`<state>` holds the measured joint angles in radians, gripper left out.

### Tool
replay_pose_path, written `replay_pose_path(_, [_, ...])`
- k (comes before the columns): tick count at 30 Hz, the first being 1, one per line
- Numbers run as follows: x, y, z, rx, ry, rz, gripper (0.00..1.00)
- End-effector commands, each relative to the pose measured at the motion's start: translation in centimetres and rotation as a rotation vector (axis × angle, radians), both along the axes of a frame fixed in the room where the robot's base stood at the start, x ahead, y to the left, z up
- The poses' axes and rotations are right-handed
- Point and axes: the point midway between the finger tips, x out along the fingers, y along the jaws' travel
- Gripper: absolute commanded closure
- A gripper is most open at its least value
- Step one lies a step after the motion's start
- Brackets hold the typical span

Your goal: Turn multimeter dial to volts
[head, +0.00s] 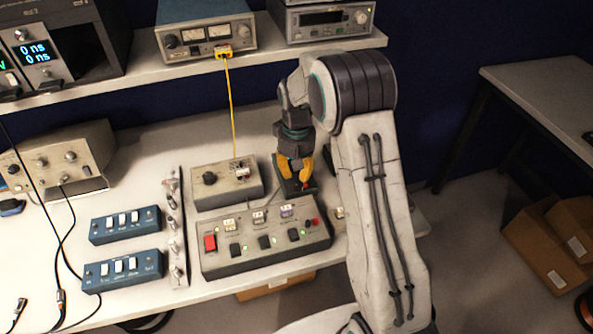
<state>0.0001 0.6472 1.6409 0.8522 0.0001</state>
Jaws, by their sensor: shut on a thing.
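A small dark device (290,188), which appears to be the multimeter, lies on the bench behind the right end of the grey switch panel. A small red spot shows on its front right. My gripper (298,177) points down over this device, its yellow fingers closed on its top side. The fingers cover what they hold, apparently the dial, so its markings and setting cannot be read.
The grey switch panel (264,249) is just in front. A grey box (222,191) with a black knob and a yellow cable (231,110) stands to the left. Blue switch boxes (125,225) sit farther left. A shelf (130,83) with instruments is behind.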

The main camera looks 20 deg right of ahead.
Motion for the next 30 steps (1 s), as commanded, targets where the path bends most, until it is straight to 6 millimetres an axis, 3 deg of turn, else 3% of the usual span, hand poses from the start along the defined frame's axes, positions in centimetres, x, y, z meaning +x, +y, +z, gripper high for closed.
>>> replay_pose_path(9, [-0.2, 0.0, -0.3, 0.0, 0.009, -0.001, 1.0])
replay_pose_path(10, [-0.2, 0.0, -0.3, 0.0, 0.009, -0.001, 0.73])
replay_pose_path(18, [-0.1, 0.0, -0.1, 0.0, 0.005, 0.0, 0.48])
replay_pose_path(30, [0.0, 0.0, 0.8, 0.0, -0.001, 0.0, 0.47])
